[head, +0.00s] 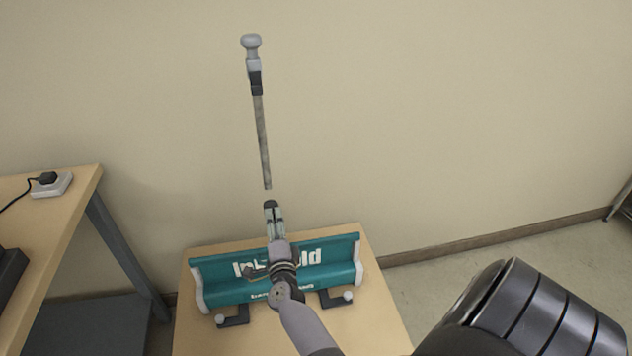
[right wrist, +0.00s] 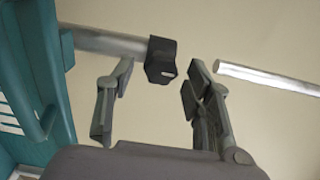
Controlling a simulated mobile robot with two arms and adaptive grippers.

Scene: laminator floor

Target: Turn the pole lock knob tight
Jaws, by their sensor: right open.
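The teal banner stand base (head: 335,271) stands on a wooden table. A thin grey pole (head: 263,140) rises above it against the wall, with a light rounded top (head: 251,42) and a dark clamp piece. My right gripper (head: 271,212) is in front of the base, near the pole's lower end. In the right wrist view its two fingers (right wrist: 160,85) are apart and empty. A black lock knob collar (right wrist: 161,60) on a thicker tube (right wrist: 105,42) shows between the fingertips; contact is unclear. The thin pole (right wrist: 270,79) shows right of the fingers. My left gripper is out of view.
A second table (head: 60,225) at left holds a white power socket (head: 52,186) with a black plug. The plain wall (head: 430,120) behind is clear. The floor (head: 480,262) at right is open, with a dark metal leg at the far right edge.

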